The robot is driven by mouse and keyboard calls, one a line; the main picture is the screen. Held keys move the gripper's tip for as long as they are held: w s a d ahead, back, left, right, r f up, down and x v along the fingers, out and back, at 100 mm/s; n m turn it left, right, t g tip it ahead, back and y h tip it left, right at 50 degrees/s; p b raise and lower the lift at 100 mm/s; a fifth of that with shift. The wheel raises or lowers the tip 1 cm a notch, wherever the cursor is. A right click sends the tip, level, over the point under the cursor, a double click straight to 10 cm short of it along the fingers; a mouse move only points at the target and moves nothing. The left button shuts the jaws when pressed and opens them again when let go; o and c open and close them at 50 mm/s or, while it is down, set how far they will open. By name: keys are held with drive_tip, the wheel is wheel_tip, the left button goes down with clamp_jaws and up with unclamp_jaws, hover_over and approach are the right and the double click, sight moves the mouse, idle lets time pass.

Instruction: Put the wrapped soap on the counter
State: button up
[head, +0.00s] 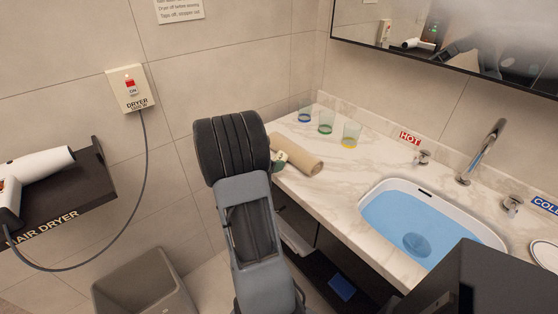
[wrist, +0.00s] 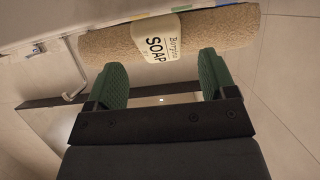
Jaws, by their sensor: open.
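The wrapped soap (wrist: 171,36) is a cream block with dark "SOAP" lettering. In the wrist view it lies against the tan rolled towel (wrist: 225,27), just beyond my fingertips. My gripper (wrist: 164,75) is open, with green finger pads apart and nothing between them. In the head view a small pale part of the soap (head: 280,156) shows beside the towel (head: 297,154), at the left end of the marble counter (head: 335,185). My arm hides most of the gripper there. I cannot tell whether the soap rests on the counter or on the towel.
Several coloured-base glasses (head: 326,122) stand along the counter's back. A water-filled basin (head: 428,228) with a tap (head: 484,150) is on the right. A hair dryer shelf (head: 75,190) and a grey bin (head: 145,282) are on the left. Bare counter lies between towel and basin.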

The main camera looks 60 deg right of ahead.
sight(280, 156)
drive_tip(key=shift+p+x, duration=0.5)
drive_tip(key=shift+x, duration=1.8)
drive_tip(key=shift+w+a+f, duration=0.1)
drive_tip(key=shift+c, duration=0.2)
drive_tip(key=c, duration=1)
drive_tip(key=shift+r+b, duration=0.3)
drive_tip(key=shift+r, duration=0.4)
drive_tip(key=s+a+r+b, duration=0.1)
drive_tip(key=s+a+r, duration=0.1)
drive_tip(key=a+r, duration=0.2)
drive_tip(key=s+a+r, duration=0.3)
drive_tip(key=s+a+r+b, duration=0.1)
drive_tip(key=s+a+r, duration=0.1)
drive_tip(key=a+r, duration=0.2)
drive_tip(key=shift+s+a+r+b, duration=0.3)
drive_tip(key=shift+s+a, duration=0.05)
drive_tip(key=shift+s, duration=0.05)
